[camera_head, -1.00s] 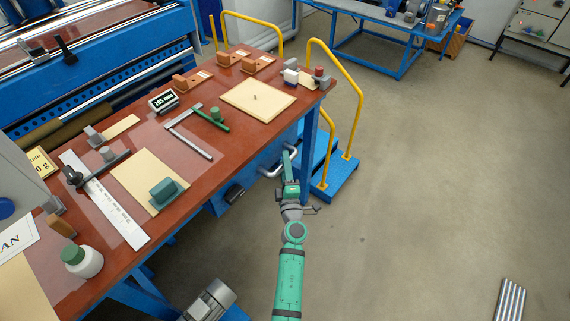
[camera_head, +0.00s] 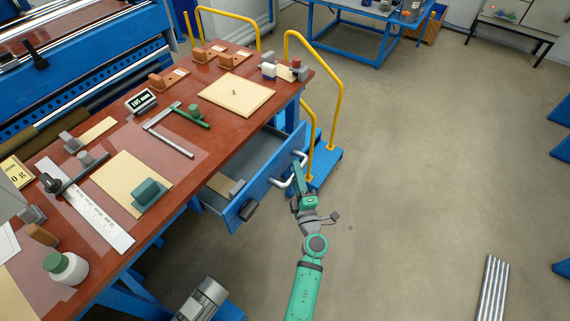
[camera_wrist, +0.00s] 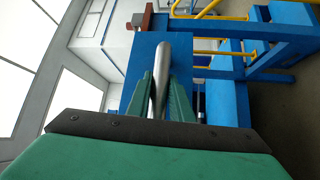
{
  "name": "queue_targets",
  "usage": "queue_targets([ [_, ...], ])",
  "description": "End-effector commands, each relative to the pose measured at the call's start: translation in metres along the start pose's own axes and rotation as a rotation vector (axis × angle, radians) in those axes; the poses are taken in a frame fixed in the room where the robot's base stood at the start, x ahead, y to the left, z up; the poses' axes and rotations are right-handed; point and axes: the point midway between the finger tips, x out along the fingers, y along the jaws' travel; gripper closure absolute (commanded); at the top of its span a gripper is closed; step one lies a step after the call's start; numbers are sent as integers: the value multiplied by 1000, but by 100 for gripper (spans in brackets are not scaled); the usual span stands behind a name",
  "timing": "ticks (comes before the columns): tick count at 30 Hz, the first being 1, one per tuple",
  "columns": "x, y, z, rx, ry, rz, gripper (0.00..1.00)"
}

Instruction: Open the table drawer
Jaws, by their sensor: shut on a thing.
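The blue table drawer (camera_head: 258,193) is pulled partway out from under the red-brown table (camera_head: 226,123), and its grey inside shows. A light flat piece (camera_head: 222,186) lies in it. A silver bar handle (camera_head: 298,162) is on the drawer front. My green gripper (camera_head: 297,178) is at this handle, in front of the drawer. In the wrist view the gripper (camera_wrist: 163,98) has its two green fingers on either side of the metal handle bar (camera_wrist: 160,75), shut on it. The blue drawer front fills the area behind.
A yellow-railed blue step (camera_head: 325,160) stands just beyond the drawer. A dark knob (camera_head: 249,210) sticks out of the drawer front. A motor (camera_head: 205,298) is on the floor side below the table. The floor to the right is open.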

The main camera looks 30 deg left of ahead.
Motion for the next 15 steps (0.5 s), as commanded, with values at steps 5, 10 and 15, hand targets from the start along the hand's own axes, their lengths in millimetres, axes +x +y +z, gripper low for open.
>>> queue_targets([
  [5, -28, 6, 26, 2, 1, -3, 100],
  [10, -46, 11, 44, 1, 3, -2, 100],
  [15, -57, 14, 54, 0, 4, -2, 100],
])
